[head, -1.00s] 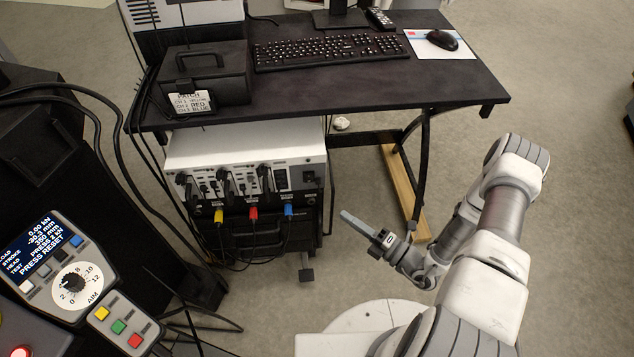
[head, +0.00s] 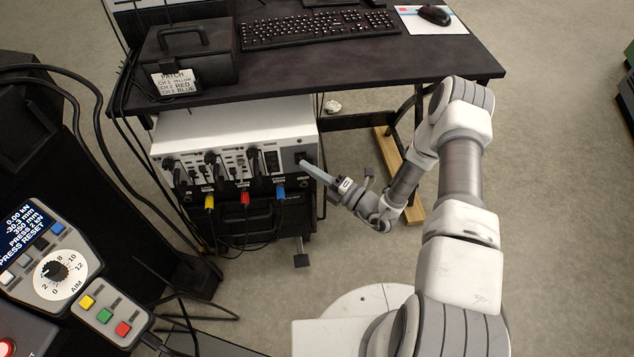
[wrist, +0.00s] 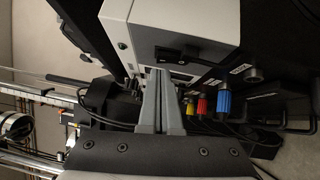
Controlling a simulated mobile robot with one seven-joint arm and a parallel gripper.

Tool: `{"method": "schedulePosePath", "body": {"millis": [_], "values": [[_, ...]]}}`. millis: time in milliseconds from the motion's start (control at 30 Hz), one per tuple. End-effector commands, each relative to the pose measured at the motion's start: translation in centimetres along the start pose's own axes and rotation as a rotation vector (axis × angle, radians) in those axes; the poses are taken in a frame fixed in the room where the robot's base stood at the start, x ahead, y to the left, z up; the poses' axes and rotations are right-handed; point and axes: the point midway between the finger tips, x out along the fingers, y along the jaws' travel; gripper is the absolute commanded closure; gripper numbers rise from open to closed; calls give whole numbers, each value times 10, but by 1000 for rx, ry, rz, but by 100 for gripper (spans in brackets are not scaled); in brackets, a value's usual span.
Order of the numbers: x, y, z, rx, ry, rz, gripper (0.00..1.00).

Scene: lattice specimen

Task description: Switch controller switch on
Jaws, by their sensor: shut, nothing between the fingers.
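The controller is a pale grey box (head: 235,125) under the desk, with sockets and cables on its front panel. A dark square fitting (head: 300,155) at the panel's right end looks like the switch; its on or off position is too small to tell. My gripper (head: 305,164) is shut and empty, its fingertips close to that fitting. In the wrist view my two fingers (wrist: 161,72) point at the controller (wrist: 185,22), just short of or at a black fitting (wrist: 168,53) on its panel. I cannot tell whether they touch it.
Yellow, red (head: 244,198) and blue (head: 281,192) plugs hang below the panel, left of my gripper. The dark desk top (head: 340,75) lies above, with a keyboard (head: 310,28) and a mouse. A console with a dial (head: 56,270) stands at lower left.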

Motion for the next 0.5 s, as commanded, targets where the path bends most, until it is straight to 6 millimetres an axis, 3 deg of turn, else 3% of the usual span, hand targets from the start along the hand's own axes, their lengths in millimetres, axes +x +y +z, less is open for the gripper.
{"method": "schedulePosePath", "body": {"millis": [500], "values": [[6,1,7,0,-1,0,100]]}}
